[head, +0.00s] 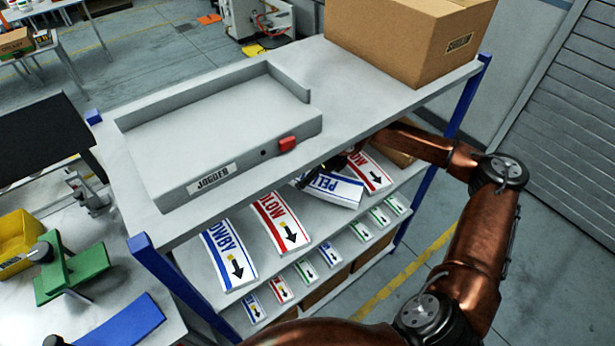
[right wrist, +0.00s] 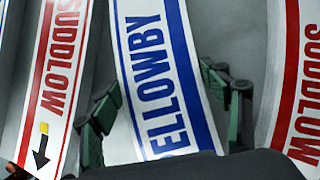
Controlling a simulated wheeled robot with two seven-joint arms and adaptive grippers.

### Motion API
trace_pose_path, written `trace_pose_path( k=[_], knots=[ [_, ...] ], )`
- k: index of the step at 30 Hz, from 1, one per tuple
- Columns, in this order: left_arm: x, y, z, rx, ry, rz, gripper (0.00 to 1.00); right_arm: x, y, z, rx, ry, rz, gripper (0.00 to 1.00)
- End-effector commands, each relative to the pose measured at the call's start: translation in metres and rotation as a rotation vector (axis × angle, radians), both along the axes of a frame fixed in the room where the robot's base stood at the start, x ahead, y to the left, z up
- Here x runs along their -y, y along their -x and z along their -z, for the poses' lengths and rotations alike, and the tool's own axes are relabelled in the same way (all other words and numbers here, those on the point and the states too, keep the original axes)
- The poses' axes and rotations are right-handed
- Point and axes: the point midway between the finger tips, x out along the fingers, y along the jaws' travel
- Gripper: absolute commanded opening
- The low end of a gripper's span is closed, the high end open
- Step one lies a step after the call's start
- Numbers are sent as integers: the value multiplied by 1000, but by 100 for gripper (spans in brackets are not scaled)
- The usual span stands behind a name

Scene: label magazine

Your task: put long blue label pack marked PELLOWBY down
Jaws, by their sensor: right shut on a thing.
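The long blue label pack marked PELLOWBY (head: 335,190) is white with blue stripes and letters. In the head view it is under the top board, turned askew between two red-marked packs. In the right wrist view the pack (right wrist: 165,75) runs between the dark green fingers of my right gripper (right wrist: 162,105), which is shut on it. I cannot tell whether the pack touches the shelf under it. The head view hides much of this gripper behind the board's edge. My left gripper is not in view.
A red SUDDLOW pack (right wrist: 52,75) lies left of the held pack and another red pack (right wrist: 297,80) lies right. A blue-marked pack (head: 230,255) lies at the shelf's left end. Small packs (head: 305,270) line the lower shelf. The JOGGER tray (head: 212,180) and a cardboard box (head: 405,40) stand on top.

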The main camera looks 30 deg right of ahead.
Motion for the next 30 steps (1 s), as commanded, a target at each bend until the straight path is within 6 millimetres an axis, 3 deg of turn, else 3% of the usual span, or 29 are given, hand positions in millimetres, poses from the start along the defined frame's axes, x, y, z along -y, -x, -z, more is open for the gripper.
trace_pose_path(
  k=[1,3,9,10,12,17,26,30],
  knots=[
    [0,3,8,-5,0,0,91,-2,-1,12,-2,-1,-2,18],
    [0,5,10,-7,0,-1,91,-2,-1,18,-2,-1,-3,14],
    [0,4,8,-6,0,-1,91,-1,0,16,-2,1,-1,14],
    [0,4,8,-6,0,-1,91,0,1,18,-6,2,-2,71],
    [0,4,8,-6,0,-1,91,0,1,18,-6,2,0,76],
    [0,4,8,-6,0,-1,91,1,2,18,-4,1,2,87],
    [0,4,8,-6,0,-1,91,1,2,16,-3,0,2,87],
    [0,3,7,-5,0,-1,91,5,6,6,-1,2,3,87]
  ],
)
